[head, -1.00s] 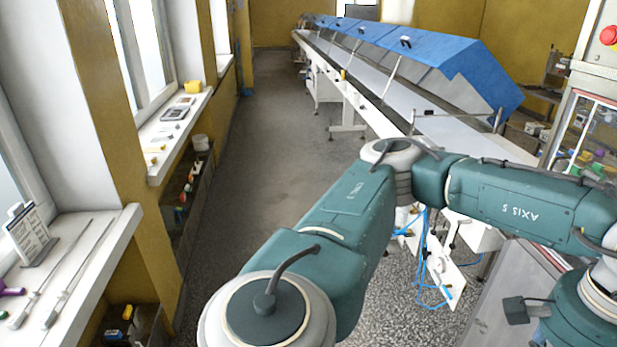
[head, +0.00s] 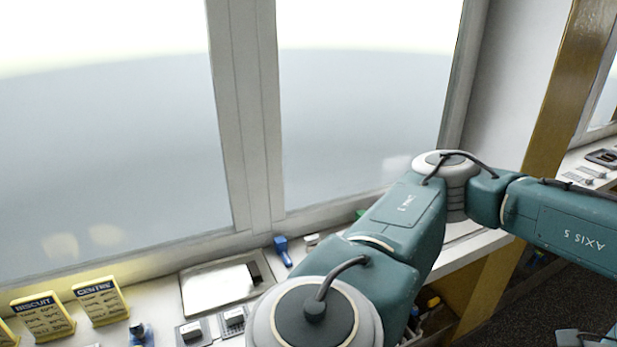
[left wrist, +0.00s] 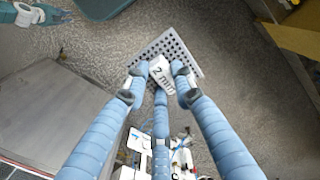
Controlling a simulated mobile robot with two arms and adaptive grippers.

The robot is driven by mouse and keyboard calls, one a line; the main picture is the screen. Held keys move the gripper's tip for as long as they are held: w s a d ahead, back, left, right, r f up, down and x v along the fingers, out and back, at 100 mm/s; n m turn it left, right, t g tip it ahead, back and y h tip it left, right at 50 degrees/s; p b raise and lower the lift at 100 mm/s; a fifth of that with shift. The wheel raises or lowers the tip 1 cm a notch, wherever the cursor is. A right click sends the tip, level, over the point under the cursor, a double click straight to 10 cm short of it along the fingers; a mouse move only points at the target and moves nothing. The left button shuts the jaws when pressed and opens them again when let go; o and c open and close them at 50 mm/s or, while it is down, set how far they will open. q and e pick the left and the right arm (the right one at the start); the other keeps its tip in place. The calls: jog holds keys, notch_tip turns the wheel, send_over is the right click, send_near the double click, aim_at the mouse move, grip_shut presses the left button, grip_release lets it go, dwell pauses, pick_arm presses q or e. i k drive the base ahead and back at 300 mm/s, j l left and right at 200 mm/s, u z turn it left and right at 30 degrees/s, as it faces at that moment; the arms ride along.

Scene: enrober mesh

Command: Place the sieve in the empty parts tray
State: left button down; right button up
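The sieve (left wrist: 186,50) is a pale perforated plate with a white tag reading "2 mm" (left wrist: 162,74) in the left wrist view. My left gripper (left wrist: 160,78) has its blue segmented fingers closed on the tag end, and the sieve hangs over the floor. The head view does not show the sieve or this gripper. A shallow, pale, framed tray (head: 188,296) lies on the windowsill in the head view and looks empty; I cannot tell if it is the parts tray. Part of what looks like my right gripper (left wrist: 32,14) shows at the left wrist view's top left corner.
Two small holders with grey blocks (head: 193,331) sit before the tray. A blue-handled tool (head: 283,251) lies right of it. Yellow signs "BISCUIT" (head: 42,318) and "CENTRE" (head: 101,301) stand at left. The window (head: 360,120) rises behind the sill.

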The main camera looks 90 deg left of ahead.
aim_at(229, 288)
jog(key=k+u, duration=0.3)
jog(key=u, duration=0.2)
jog(key=k+j+u, duration=0.15)
jog(key=k+u, duration=0.15)
jog(key=u, duration=0.15)
jog(key=k+j+u, duration=0.25)
jog(key=u, duration=0.25)
jog(key=j, duration=0.25)
jog(key=i+j, duration=0.15)
jog(key=j, duration=0.05)
